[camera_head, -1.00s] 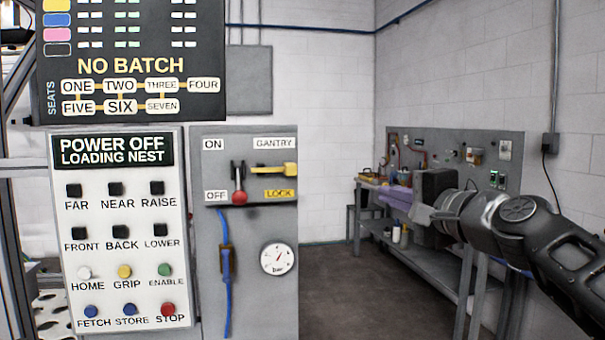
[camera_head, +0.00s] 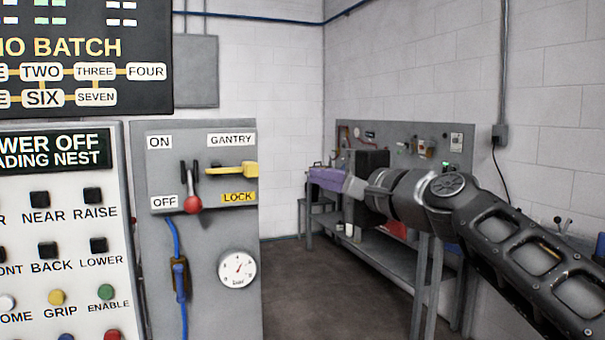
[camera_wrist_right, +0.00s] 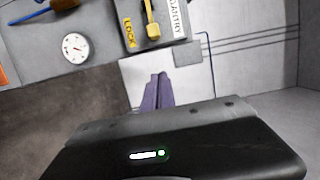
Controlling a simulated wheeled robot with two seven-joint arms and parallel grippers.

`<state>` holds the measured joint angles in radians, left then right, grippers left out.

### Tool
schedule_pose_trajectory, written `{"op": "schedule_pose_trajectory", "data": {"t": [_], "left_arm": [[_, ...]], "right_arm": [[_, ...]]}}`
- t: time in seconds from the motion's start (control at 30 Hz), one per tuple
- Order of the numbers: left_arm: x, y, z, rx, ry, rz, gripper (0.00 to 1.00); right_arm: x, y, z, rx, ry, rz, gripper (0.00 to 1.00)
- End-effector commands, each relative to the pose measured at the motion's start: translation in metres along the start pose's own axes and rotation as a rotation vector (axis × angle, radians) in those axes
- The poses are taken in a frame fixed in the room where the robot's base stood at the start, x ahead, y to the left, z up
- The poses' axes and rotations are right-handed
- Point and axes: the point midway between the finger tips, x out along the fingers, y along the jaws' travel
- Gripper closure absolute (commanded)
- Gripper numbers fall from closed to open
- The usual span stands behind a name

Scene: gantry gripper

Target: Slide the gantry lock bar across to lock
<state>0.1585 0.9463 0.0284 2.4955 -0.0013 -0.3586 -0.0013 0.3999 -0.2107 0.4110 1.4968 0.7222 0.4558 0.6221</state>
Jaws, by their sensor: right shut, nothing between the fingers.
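The yellow lock bar (camera_head: 236,169) sits on the grey gantry cabinet (camera_head: 155,240), between the GANTRY label above and the yellow LOCK label (camera_head: 238,197) below. It has a thick block at its right end. In the right wrist view the lock bar (camera_wrist_right: 151,24) shows at the top, beyond the fingertips. My right gripper (camera_head: 318,178), with purple fingers, is shut and empty, to the right of the cabinet and apart from the bar. Its fingers (camera_wrist_right: 157,80) also show in the right wrist view. My left gripper is not in view.
A red-knobbed lever (camera_head: 193,203) points down at OFF, just left of the bar. A gauge (camera_head: 237,268) and a blue cable (camera_head: 183,315) are below. A button panel (camera_head: 70,225) stands left. A workbench (camera_head: 385,262) stands behind my right arm.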

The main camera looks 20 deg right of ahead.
Motion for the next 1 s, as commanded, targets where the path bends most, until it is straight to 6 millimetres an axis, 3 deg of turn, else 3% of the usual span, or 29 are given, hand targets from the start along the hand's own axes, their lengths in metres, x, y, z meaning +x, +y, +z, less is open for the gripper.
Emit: {"op": "schedule_pose_trajectory", "data": {"t": [0.17,0.53,0.73,1.0], "left_arm": [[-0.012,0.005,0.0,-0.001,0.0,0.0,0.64],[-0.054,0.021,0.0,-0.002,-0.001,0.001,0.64],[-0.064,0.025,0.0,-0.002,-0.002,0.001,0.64],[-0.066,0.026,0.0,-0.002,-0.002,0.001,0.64]], "right_arm": [[0.023,-0.003,-0.001,0.003,-0.001,0.002,1.0],[0.096,-0.006,0.0,0.005,-0.003,0.001,1.0],[0.1,-0.004,0.03,0.0,-0.001,0.0,1.0],[0.102,-0.001,0.039,0.001,0.001,-0.002,1.0]]}}
